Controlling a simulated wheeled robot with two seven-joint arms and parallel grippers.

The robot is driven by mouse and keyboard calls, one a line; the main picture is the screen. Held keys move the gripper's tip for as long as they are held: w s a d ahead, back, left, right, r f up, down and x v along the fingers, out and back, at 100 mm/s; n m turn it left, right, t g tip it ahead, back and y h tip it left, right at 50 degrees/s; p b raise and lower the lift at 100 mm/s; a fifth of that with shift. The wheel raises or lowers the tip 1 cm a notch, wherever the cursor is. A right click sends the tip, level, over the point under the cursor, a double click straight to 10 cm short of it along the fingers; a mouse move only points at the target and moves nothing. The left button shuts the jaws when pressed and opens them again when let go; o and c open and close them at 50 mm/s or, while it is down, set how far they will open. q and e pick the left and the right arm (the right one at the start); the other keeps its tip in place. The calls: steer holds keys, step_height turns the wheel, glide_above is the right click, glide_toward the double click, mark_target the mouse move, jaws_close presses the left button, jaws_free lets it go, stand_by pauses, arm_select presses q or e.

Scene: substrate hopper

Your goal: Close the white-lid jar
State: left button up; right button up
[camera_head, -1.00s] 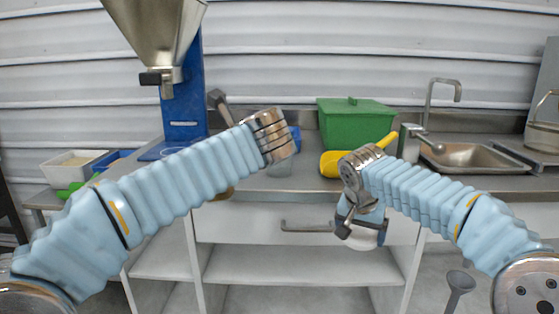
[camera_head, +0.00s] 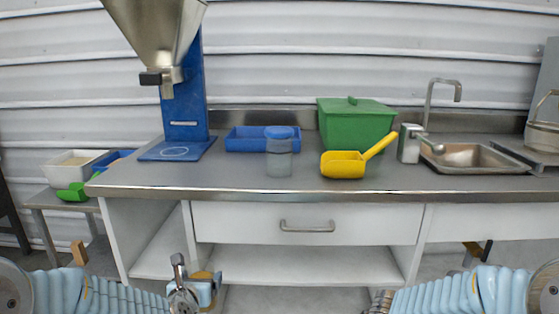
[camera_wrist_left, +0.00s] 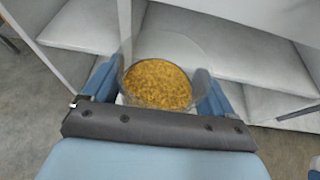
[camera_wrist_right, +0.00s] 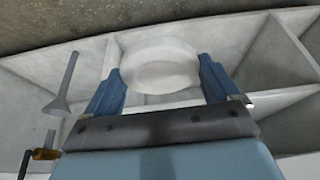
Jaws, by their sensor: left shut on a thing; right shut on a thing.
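My left gripper (camera_wrist_left: 157,95) is shut on an open clear jar (camera_wrist_left: 128,92) full of yellow-brown grains, seen from above in the left wrist view. My right gripper (camera_wrist_right: 160,88) is shut on the round white lid (camera_wrist_right: 160,50) in the right wrist view. In the head view the right arm runs along the bottom edge and its gripper is out of frame. Lid and jar are apart.
On the bench (camera_head: 250,188) stand a blue-lidded jar (camera_head: 279,155), a blue tray (camera_head: 240,139), a yellow scoop (camera_head: 342,165), a green bin (camera_head: 355,122) and a dispenser (camera_head: 409,143). A hopper (camera_head: 158,35) hangs at left. The front strip of bench is clear.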

stand_by(0.4)
arm_select(q)
steer(key=s+d+f+m+g+h, duration=0.1)
steer(key=s+d+f+m+h, duration=0.3)
steer(key=d+f, duration=0.3)
steer(key=s+d+f+m+g+h, duration=0.2)
steer(key=s+d+f+m+h, duration=0.2)
steer(key=d+f, duration=0.3)
steer(key=shift+d+f+h, duration=0.15)
steer(key=shift+d+h, duration=0.25)
steer(key=shift+d, duration=0.55)
steer(key=shift+s, duration=0.1)
arm_select(e)
steer(key=shift+w+a+r+n, duration=0.15)
steer(key=shift+w+a+n, duration=0.25)
steer(key=shift+w+n, duration=0.1)
steer(key=a+r+n+g+y, duration=0.2)
steer(key=a+r+n+g, duration=0.1)
steer(key=a+n, duration=0.8)
steer(key=w+a+r+n+g+y, duration=0.1)
steer(key=a+r+n, duration=0.4)
steer(key=a+n, duration=0.6)
steer(key=shift+w+a+r+g+y, duration=0.2)
steer(key=shift+a+r+g+y, duration=0.3)
steer(key=shift+g, duration=0.7)
steer(key=shift+a+f, duration=0.2)
